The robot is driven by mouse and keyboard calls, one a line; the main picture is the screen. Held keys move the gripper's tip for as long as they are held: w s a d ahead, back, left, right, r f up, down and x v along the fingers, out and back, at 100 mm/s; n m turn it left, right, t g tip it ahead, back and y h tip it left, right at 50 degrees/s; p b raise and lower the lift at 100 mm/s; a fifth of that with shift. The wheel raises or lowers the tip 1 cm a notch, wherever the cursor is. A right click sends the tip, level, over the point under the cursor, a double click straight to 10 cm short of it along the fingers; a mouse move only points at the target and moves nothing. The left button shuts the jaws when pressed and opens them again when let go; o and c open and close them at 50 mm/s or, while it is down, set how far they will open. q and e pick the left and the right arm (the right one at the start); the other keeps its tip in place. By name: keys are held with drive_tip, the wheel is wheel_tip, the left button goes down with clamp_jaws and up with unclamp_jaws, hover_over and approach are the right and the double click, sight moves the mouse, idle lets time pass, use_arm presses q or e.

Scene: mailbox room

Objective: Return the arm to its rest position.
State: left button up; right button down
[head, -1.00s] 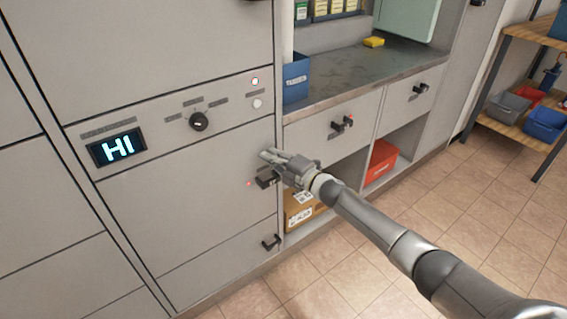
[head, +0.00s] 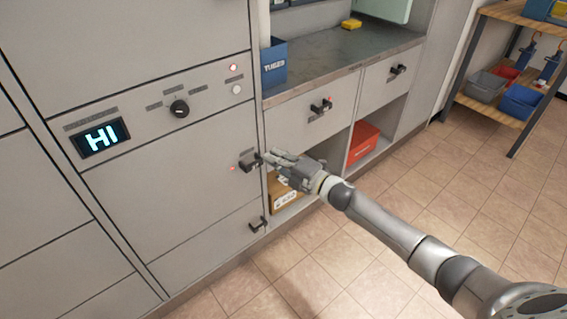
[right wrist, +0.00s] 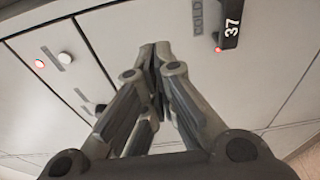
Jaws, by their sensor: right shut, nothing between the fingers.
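My right gripper (head: 278,160) is shut and empty in the head view, its fingertips close to the black handle (head: 250,163) of a grey locker door (head: 170,190). I cannot tell in the head view whether it touches the handle. In the right wrist view the fingers (right wrist: 154,50) are together with nothing between them. There the black handle marked 37 (right wrist: 230,28) is to the right of the fingertips, apart from them. My right arm (head: 395,235) reaches in from the lower right. My left gripper is not in view.
A panel with a lit "HI" display (head: 101,138) and a black knob (head: 179,109) is on the lockers. A counter (head: 335,58) stands to the right, with a cardboard box (head: 285,197) and red bin (head: 362,142) below. A shelf rack (head: 500,95) is far right. Tiled floor (head: 440,180) is open.

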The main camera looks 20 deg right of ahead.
drive_tip(key=s+d+f+m+g+h, duration=0.1)
drive_tip(key=s+f+m+g+h, duration=0.35)
drive_tip(key=s+f+m, duration=0.7)
drive_tip(key=s+d+f+m+g+h, duration=0.2)
drive_tip(key=s+f+m+g+h, duration=0.4)
drive_tip(key=s+f, duration=1.05)
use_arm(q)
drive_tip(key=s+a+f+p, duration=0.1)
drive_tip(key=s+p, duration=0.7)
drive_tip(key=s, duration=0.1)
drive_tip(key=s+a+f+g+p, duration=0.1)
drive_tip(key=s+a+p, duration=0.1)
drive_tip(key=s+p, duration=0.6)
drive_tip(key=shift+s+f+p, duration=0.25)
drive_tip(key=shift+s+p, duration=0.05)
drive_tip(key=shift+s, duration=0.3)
use_arm(e)
drive_tip(key=s+f+m+g, duration=0.2)
drive_tip(key=s+f, duration=0.2)
drive_tip(key=s, duration=1.1)
drive_tip(key=s+f+m+g+y, duration=0.1)
drive_tip(key=s+f, duration=0.3)
drive_tip(key=s, duration=1.2)
drive_tip(key=shift+s+d+m+g, duration=0.2)
drive_tip(key=shift+m+g, duration=0.25)
drive_tip(key=shift+m, duration=0.2)
